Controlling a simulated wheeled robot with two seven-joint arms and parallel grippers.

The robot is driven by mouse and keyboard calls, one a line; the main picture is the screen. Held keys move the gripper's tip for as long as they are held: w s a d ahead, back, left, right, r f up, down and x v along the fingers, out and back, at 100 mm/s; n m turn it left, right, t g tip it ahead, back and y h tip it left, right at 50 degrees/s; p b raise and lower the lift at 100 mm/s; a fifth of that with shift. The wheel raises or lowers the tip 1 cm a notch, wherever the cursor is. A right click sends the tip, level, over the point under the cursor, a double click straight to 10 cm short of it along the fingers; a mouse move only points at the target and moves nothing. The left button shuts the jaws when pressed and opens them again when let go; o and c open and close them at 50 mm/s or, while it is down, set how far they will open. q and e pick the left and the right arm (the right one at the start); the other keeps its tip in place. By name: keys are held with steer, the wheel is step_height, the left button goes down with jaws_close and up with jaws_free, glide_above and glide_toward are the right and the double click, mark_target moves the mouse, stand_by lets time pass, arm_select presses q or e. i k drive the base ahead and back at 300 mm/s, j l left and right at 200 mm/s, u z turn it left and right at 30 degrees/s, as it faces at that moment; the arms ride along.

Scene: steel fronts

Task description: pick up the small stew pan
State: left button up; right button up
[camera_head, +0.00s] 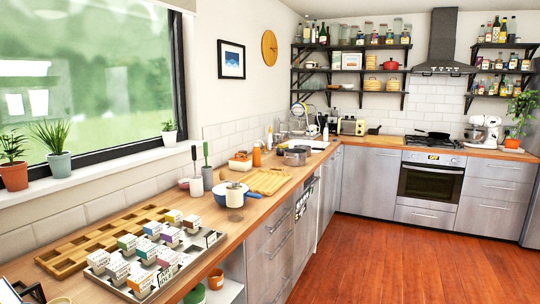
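Two pans stand on the wooden counter along the left wall, and I cannot tell for sure which is the small stew pan. A grey metal pan (295,157) sits farther back, near the sink. A blue pan (227,201) with a pale inside and a long handle pointing right is nearer, partly hidden behind a white jar-like thing (235,195). No gripper of mine can be made out clearly, and neither pan is seen held.
A wooden cutting board (268,181) lies between the two pans. A wooden rack (100,243) and a tray of small boxes (205,243) fill the near counter. A dark frying pan (432,134) sits on the stove. The red-brown floor (400,262) is clear.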

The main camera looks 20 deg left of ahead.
mark_target(309, 151)
steer(key=i+l+u, duration=0.1)
steer(key=i+u, duration=0.15)
steer(key=i, duration=0.15)
steer(key=i+l+u, duration=0.2)
steer(key=i, duration=0.2)
steer(key=i+l+u, duration=0.25)
steer(key=i, duration=0.15)
steer(key=i+l, duration=0.4)
steer(key=i, duration=0.2)
steer(key=i+l, duration=0.4)
steer(key=i, duration=0.2)
steer(key=i+l+u, duration=0.1)
steer(key=i+l, duration=0.3)
steer(key=i, duration=0.2)
